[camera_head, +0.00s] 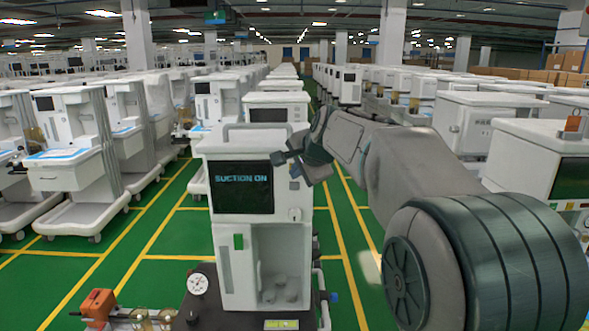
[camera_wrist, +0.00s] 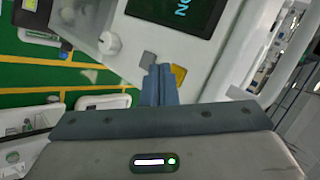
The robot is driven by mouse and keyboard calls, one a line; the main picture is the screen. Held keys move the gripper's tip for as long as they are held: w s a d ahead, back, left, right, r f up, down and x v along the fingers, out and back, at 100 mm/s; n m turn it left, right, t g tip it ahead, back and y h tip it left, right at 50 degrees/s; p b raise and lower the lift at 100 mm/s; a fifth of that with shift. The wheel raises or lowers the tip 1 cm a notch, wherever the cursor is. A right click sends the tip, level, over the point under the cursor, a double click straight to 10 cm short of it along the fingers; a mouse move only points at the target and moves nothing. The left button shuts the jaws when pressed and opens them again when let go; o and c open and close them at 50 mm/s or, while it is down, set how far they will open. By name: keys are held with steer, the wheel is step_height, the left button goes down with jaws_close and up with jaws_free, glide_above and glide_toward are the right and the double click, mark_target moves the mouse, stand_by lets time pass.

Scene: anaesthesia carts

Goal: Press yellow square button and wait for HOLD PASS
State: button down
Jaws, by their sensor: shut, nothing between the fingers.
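The white cart (camera_head: 262,148) in front of me has a dark screen (camera_head: 243,197) reading "SUCTION ON". In the wrist view the screen (camera_wrist: 168,12) is cut off. The yellow square button (camera_wrist: 179,74) shows just right of my fingertips, partly covered by them. A grey square button (camera_wrist: 147,59) is to their left. In the head view the yellow button cannot be seen and my gripper (camera_head: 281,158) is at the panel right of the screen. My gripper (camera_wrist: 160,70) is shut and empty. Whether the fingertips touch the panel or button, I cannot tell.
A white knob (camera_head: 294,214) sits lower on the panel; it also shows in the wrist view (camera_wrist: 109,43). A round gauge (camera_head: 198,284) and an orange-brown part (camera_head: 98,304) are low at the front left. Rows of similar carts stand around. Green floor with yellow lines is open between them.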

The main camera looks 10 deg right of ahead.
steer(key=shift+w, duration=0.1)
stand_by(0.3)
steer(key=shift+w+d, duration=0.1)
steer(key=shift+w, duration=0.25)
steer(key=shift+w+p, duration=0.4)
steer(key=shift+p, duration=0.1)
stand_by(0.6)
steer(key=shift+s, duration=0.1)
steer(key=shift+s+b, duration=0.45)
steer(key=shift+s, duration=0.3)
steer(key=s+b, duration=0.1)
steer(key=s, duration=0.1)
steer(key=s+a+b, duration=0.1)
steer(key=s, duration=0.2)
steer(key=shift+a, duration=0.1)
